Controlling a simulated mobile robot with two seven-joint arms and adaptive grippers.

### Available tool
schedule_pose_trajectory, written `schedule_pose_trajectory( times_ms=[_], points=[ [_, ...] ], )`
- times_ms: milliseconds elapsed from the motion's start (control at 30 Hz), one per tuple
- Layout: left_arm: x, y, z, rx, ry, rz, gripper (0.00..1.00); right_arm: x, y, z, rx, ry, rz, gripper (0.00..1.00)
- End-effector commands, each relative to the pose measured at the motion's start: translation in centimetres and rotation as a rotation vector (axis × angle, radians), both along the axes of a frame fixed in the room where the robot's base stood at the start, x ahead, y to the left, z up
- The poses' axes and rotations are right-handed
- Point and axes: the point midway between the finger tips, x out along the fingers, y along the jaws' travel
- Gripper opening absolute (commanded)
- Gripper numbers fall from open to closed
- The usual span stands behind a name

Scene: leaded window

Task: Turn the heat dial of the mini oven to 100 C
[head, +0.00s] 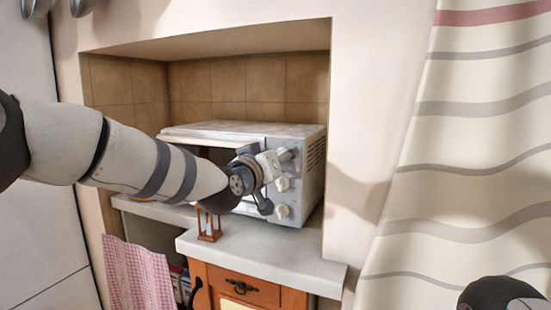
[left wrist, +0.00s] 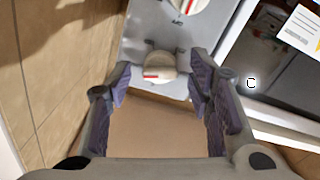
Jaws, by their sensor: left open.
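The white mini oven (head: 312,170) stands in a tiled niche, with round cream dials in a column on its right front panel. A middle dial (head: 282,184) and a lower dial (head: 283,211) show beside my left gripper (head: 268,178); the top dial is partly covered by it. In the left wrist view the open left gripper (left wrist: 158,72) has its fingers on either side of a cream dial (left wrist: 160,66) with a red mark. Contact cannot be made out. Another dial (left wrist: 184,5) is cut off at the top edge. Dial markings are too small to read.
A small wooden hourglass (head: 209,224) stands on the grey counter (head: 270,248) in front of the oven. My left arm covers much of the oven front. A striped curtain (head: 455,150) hangs at the right; a checked cloth (head: 141,275) hangs below the counter.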

Motion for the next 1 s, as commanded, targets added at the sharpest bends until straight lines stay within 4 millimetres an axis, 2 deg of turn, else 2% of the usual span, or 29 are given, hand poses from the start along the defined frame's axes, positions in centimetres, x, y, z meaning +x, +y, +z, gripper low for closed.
schedule_pose_trajectory(
  times_ms=[133, 400, 500, 667, 900, 967, 1000],
  points=[
    [-1.9, 0.8, 0.1, 0.000, 0.000, 0.000, 0.47, 0.0, 0.0, 0.0, 0.000, 0.000, 0.000, 0.40],
    [-8.3, 3.5, 0.1, 0.000, -0.001, 0.000, 0.47, 0.0, 0.0, 0.0, 0.000, 0.000, 0.000, 0.40],
    [-9.9, 4.1, 0.1, 0.000, -0.002, 0.001, 0.47, 0.0, 0.0, 0.0, 0.000, 0.000, 0.000, 0.40],
    [-11.0, 4.6, 0.1, 0.000, -0.002, 0.001, 0.47, 0.0, 0.0, 0.0, 0.000, 0.000, 0.000, 0.40],
    [-11.0, 4.6, 0.0, 0.000, -0.001, 0.001, 0.47, 0.0, 0.0, 0.0, 0.000, 0.000, 0.000, 0.40],
    [-11.0, 4.6, -0.7, 0.005, 0.014, 0.001, 0.47, 0.0, 0.0, 0.0, 0.000, 0.000, 0.000, 0.40],
    [-11.0, 4.8, -2.0, 0.013, 0.038, 0.002, 0.47, 0.0, 0.0, 0.0, 0.000, 0.000, 0.000, 0.40]
  ],
)
